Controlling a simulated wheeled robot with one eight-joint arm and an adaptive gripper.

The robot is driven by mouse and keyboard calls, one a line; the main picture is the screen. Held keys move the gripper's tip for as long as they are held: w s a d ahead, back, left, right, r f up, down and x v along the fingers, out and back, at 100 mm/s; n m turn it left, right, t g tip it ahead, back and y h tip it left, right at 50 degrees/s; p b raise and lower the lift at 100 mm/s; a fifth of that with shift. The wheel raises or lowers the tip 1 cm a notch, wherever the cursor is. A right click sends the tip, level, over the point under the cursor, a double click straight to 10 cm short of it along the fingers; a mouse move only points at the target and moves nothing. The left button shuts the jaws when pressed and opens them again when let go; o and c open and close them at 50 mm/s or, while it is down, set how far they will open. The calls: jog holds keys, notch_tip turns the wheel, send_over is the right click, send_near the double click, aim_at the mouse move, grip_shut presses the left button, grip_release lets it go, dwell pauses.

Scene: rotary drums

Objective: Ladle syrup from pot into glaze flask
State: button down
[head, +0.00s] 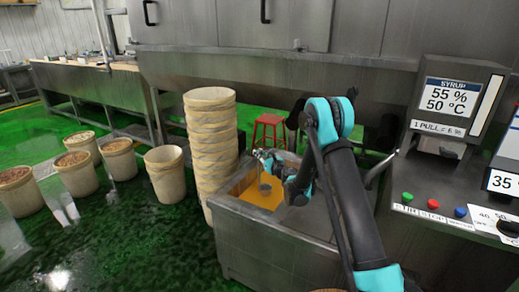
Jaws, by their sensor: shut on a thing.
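A square steel vat (270,245) stands at the centre, with orange-yellow syrup (240,185) inside; it looks like the syrup pot. My gripper (268,160) is over the vat, shut on what looks like a ladle (265,187). The ladle hangs below the gripper, its small round bowl seen against the syrup. I cannot tell whether the bowl touches the syrup or holds any. My arm hides the right part of the vat. I cannot make out a glaze flask.
A tall stack of tubs (210,140) stands close left of the vat. Several filled tubs (73,173) stand on the wet green floor. A red stool (269,128) is behind the vat. A syrup dispenser (450,105) with buttons on its counter is at right.

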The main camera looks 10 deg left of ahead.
aim_at(260, 165)
jog(key=shift+f, duration=3.85)
jog(key=shift+r, duration=0.1)
notch_tip(260, 165, up, 23)
dwell(0.8)
